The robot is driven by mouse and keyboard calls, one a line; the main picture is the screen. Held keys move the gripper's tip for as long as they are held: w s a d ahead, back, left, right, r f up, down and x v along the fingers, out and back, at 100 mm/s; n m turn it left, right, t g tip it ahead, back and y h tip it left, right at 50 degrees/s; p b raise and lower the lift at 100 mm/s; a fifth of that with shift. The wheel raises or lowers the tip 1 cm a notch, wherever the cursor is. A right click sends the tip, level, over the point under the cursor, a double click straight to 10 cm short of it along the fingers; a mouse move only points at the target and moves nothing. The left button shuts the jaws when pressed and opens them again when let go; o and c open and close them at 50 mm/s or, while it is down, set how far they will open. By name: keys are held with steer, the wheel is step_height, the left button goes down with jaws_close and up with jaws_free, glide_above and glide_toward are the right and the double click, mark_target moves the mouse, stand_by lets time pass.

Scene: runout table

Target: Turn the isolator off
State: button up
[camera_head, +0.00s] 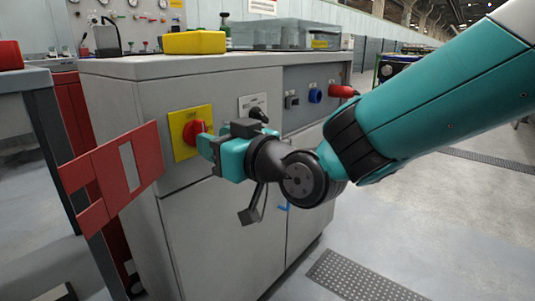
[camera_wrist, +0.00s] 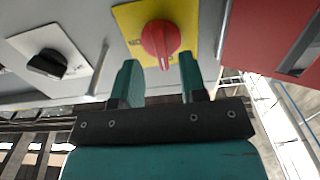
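The isolator is a red rotary knob (camera_head: 192,132) on a yellow plate (camera_head: 181,151) on the front of a grey cabinet. In the wrist view the red knob (camera_wrist: 161,40) sits on the yellow plate (camera_wrist: 130,18), whose lettering is partly hidden and appears upside down. My gripper (camera_head: 208,143) is in front of the plate, close to the knob. In the wrist view my gripper (camera_wrist: 158,80) has its two teal fingers apart, one to each side below the knob, with nothing held between them. I cannot tell whether a finger touches the knob.
A black rotary switch (camera_wrist: 47,63) on a white plate is beside the isolator; it also shows in the head view (camera_head: 259,114). A blue socket (camera_head: 315,96) and a red plug (camera_head: 342,91) are farther right. A red slotted panel (camera_head: 110,172) stands at left.

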steer(key=b+v, duration=0.1)
steer(key=v, duration=1.3)
steer(key=shift+s, duration=0.1)
steer(key=s+d+f+m+g+h+p, duration=0.3)
steer(key=s+d+g+h+p, duration=0.4)
steer(key=s+d+g+h, duration=0.45)
step_height(320, 180, up, 38)
steer(key=s+d+y+p, duration=0.1)
steer(key=d+p, duration=0.1)
steer(key=p, duration=3.6)
steer(key=shift+t+y, duration=0.25)
